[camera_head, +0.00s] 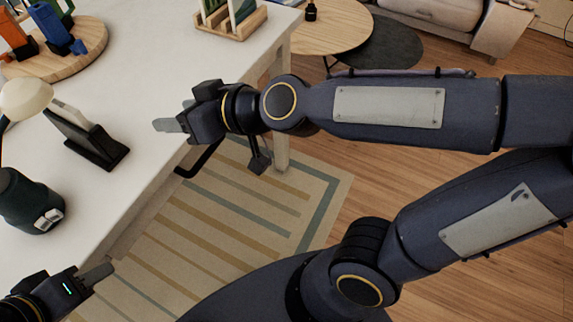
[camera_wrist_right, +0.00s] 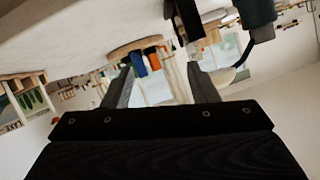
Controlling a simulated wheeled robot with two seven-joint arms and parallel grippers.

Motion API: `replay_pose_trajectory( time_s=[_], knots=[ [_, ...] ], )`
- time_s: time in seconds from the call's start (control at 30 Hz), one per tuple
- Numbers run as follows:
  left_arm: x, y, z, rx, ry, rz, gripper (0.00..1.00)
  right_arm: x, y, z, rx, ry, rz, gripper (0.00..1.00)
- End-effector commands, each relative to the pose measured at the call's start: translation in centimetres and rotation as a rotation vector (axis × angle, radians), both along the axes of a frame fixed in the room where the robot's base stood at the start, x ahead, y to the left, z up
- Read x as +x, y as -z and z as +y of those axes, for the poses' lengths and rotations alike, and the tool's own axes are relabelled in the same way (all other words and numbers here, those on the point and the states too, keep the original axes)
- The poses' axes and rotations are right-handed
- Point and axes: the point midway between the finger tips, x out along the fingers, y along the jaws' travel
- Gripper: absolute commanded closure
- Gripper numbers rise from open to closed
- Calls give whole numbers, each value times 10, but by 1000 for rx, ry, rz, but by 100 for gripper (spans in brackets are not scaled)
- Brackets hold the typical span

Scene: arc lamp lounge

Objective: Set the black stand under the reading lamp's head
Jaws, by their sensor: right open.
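The black stand (camera_head: 98,152) is on the white table, with an upright panel in its slot. The reading lamp's cream head (camera_head: 25,98) is just left of the stand and its dark green base (camera_head: 30,200) is lower left. The stand is beside the head, not clearly under it. My right gripper (camera_head: 167,125) is at the table's edge, right of the stand and apart from it. It is open and empty; its spread fingers show in the right wrist view (camera_wrist_right: 162,92). My left gripper (camera_head: 97,274) is at lower left near the table's front edge; its finger gap is not visible.
A round wooden board (camera_head: 85,50) with orange and blue items is at the back left. A wooden rack (camera_head: 232,28) stands at the far end of the white table (camera_head: 150,60). Bare tabletop lies between the stand and the rack.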

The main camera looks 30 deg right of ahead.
Motion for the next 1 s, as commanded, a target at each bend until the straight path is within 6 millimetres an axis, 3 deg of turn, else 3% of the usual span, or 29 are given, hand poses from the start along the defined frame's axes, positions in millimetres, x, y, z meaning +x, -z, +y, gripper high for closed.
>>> replay_pose_trajectory(
  time_s=[0.03, 0.1, 0.2, 0.33, 0.5, 0.77, 0.87, 1.0],
  knots=[
    [0, 0, 0, 0, 0, 0, 64, -15, 10, -38, 9, 40, 76, 47],
    [0, 0, 0, 0, 0, 0, 64, -43, 31, -77, -3, 93, 208, 47],
    [0, 0, 0, 0, 0, 0, 64, -85, 64, -122, -31, 204, 395, 47],
    [0, 0, 0, 0, 0, 0, 64, -128, 95, -158, -63, 343, 576, 47],
    [0, 0, 0, 0, 0, 0, 64, -149, 108, -172, -78, 416, 663, 47],
    [0, -3, 0, 0, 0, 0, 64, -149, 105, -171, -78, 413, 664, 47],
    [0, -18, 0, 0, 0, 0, 64, -148, 90, -171, -78, 412, 664, 47],
    [0, -54, 0, 0, 0, 0, 64, -148, 54, -171, -78, 412, 662, 47]
  ],
)
